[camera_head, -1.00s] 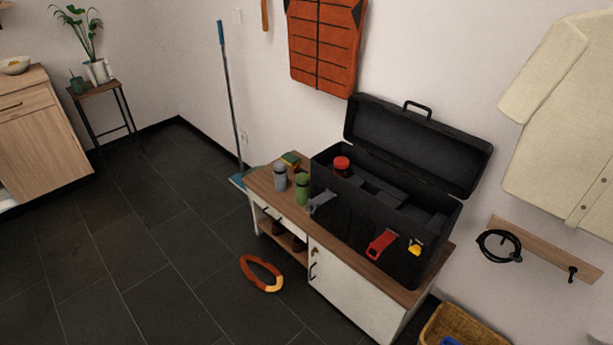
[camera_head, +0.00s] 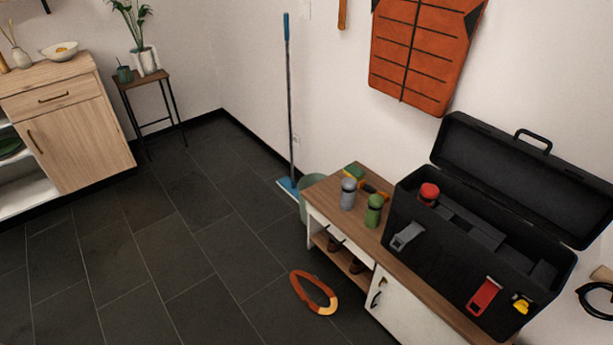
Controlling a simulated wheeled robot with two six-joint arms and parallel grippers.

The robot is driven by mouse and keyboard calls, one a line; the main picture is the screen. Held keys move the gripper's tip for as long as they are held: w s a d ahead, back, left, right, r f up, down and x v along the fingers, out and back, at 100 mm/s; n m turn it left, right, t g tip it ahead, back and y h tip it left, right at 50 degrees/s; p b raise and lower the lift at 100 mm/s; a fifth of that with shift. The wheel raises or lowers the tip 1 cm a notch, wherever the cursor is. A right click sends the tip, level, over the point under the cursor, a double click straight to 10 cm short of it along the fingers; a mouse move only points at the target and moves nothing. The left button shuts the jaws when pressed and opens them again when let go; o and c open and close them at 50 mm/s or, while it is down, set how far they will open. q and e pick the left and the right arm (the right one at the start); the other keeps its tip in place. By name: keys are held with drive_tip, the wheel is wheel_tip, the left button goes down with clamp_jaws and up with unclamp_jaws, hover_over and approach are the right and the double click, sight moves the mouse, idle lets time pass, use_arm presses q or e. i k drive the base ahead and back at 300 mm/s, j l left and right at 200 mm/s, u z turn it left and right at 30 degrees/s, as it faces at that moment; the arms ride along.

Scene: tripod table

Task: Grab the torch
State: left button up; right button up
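No thing in view is clearly a torch. A grey cylinder (camera_head: 348,194) and a green cylinder (camera_head: 373,211) stand upright on the left part of the wooden-topped cabinet (camera_head: 325,193). A red-topped round thing (camera_head: 428,193) sits inside the open black toolbox (camera_head: 440,250). A small orange and dark thing lies behind the two cylinders, partly hidden. I cannot tell which of these, if any, is the torch. Neither of my grippers is in view.
An orange-brown ring (camera_head: 313,293) lies on the dark floor in front of the cabinet. A blue mop (camera_head: 289,100) and a green bucket (camera_head: 312,185) stand by the wall. A wooden cupboard (camera_head: 75,140) is at left. The floor between is clear.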

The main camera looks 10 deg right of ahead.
sight(363, 185)
drive_tip(key=i+j+u, duration=0.3)
drive_tip(key=i, duration=0.2)
drive_tip(key=i+j+u, duration=0.25)
drive_tip(key=i, duration=0.3)
drive_tip(key=i+u, duration=0.3)
drive_tip(key=i, duration=0.25)
drive_tip(key=i+z, duration=0.3)
drive_tip(key=z, duration=0.15)
drive_tip(key=i+j+z, duration=0.15)
drive_tip(key=i+z, duration=0.15)
drive_tip(key=z, duration=0.2)
drive_tip(key=i+j+z, duration=0.25)
drive_tip(key=z, duration=0.2)
